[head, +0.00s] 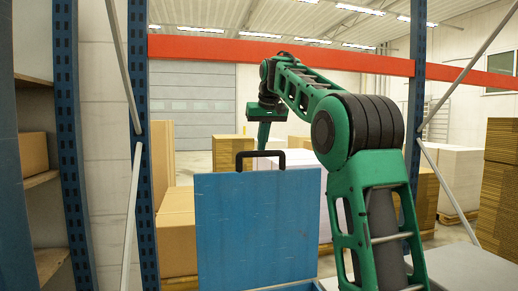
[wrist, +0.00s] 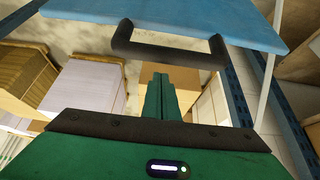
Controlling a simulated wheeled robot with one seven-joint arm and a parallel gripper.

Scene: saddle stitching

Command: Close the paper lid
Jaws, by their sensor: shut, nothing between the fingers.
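The paper lid is a blue flat panel (head: 257,228) standing upright in the head view, with a black handle (head: 261,155) on its top edge. In the wrist view the blue lid (wrist: 200,20) spans the top of the picture, and its black handle (wrist: 168,50) is just beyond my fingers. My green gripper (wrist: 163,85) is shut and empty, and apart from the handle. In the head view my gripper (head: 263,135) hangs down behind the lid, near the handle.
Blue rack posts (head: 140,130) and an orange-red beam (head: 215,48) frame the space around my arm. Cardboard boxes (head: 176,230) stand behind at the left, and cardboard stacks (head: 500,165) stand at the right. A grey roller door (head: 193,105) is far back.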

